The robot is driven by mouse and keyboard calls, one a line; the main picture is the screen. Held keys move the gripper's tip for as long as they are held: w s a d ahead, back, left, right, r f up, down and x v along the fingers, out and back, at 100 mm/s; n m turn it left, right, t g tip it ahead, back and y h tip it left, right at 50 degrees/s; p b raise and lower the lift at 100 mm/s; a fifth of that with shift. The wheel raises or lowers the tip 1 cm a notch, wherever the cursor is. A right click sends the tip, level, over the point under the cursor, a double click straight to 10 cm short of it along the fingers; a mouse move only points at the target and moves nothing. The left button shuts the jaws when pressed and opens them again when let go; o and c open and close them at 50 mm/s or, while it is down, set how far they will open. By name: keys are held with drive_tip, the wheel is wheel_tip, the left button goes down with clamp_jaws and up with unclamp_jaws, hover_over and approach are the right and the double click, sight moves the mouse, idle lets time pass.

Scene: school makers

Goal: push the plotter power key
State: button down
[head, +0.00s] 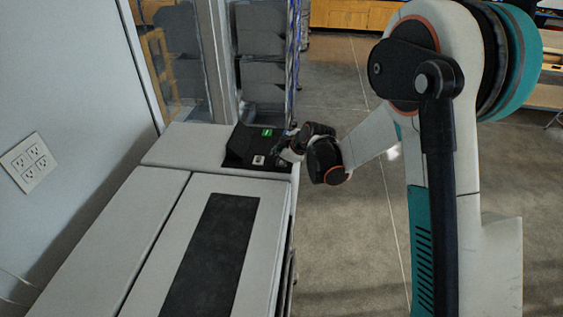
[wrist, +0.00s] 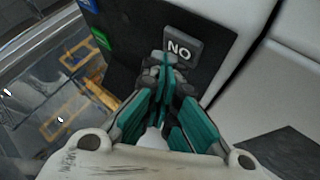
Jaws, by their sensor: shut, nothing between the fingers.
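The plotter (head: 150,205) is a long pale grey machine at the left in the head view. Its black control panel (head: 238,150) lies at the far end; it also shows in the wrist view (wrist: 130,22). A grey key (wrist: 184,44) on the panel reads "NO" in the wrist view. My gripper (wrist: 166,66) is shut and empty, its fingertips right beside that key's lower left edge. Whether they touch it I cannot tell. In the head view my gripper (head: 284,155) is over the panel's right side and hides part of it.
A green key (wrist: 102,38) and a blue key (wrist: 88,6) sit at the panel's left edge in the wrist view. A wall with an outlet plate (head: 28,163) stands left of the plotter. Open floor (head: 350,225) lies to its right.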

sight(279, 163)
drive_tip(key=shift+f, duration=0.15)
drive_tip(key=shift+f+b, duration=0.3)
drive_tip(key=shift+b, duration=0.25)
idle(0.4)
drive_tip(key=shift+r, duration=0.5)
drive_tip(key=shift+r+p, duration=1.5)
drive_tip(key=shift+r, duration=1.5)
